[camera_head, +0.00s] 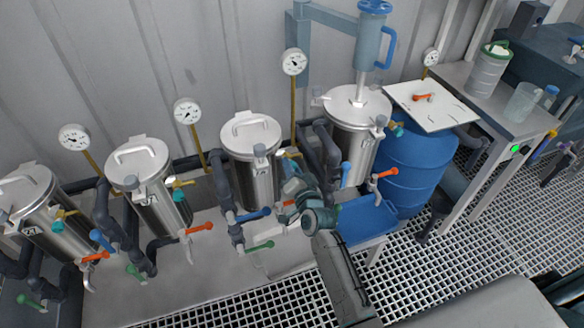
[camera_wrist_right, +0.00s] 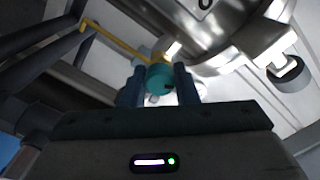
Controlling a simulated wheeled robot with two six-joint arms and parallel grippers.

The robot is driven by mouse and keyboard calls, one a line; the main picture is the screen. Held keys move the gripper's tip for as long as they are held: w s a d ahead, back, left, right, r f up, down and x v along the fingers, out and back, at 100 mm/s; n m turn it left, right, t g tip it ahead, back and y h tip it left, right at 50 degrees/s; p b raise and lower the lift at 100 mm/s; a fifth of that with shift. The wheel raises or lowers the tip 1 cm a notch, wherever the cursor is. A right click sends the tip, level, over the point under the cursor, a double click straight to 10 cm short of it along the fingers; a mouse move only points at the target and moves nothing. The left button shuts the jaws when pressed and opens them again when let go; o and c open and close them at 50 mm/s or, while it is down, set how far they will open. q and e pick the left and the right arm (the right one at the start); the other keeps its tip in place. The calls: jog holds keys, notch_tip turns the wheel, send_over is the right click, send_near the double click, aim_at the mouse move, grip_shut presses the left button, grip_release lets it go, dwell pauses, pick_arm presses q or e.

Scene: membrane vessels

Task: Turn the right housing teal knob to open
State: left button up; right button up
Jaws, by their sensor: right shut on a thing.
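The right housing of the row of three steel membrane housings is a lidded cylinder (camera_head: 252,165) in the middle of the head view. A brass-coloured pipe runs up from the knob's fitting. My left gripper is not in view.
A steel vessel with a stirrer (camera_head: 352,140) stands just right of my gripper. Blue (camera_head: 256,215), green (camera_head: 260,246) and orange handles stick out below the housing. A blue barrel (camera_head: 415,165) and a bench (camera_head: 500,110) are farther right.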

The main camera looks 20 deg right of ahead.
jog(key=o, duration=1)
jog(key=s+b, duration=0.3)
jog(key=s, duration=0.8)
jog(key=shift+d, duration=0.2)
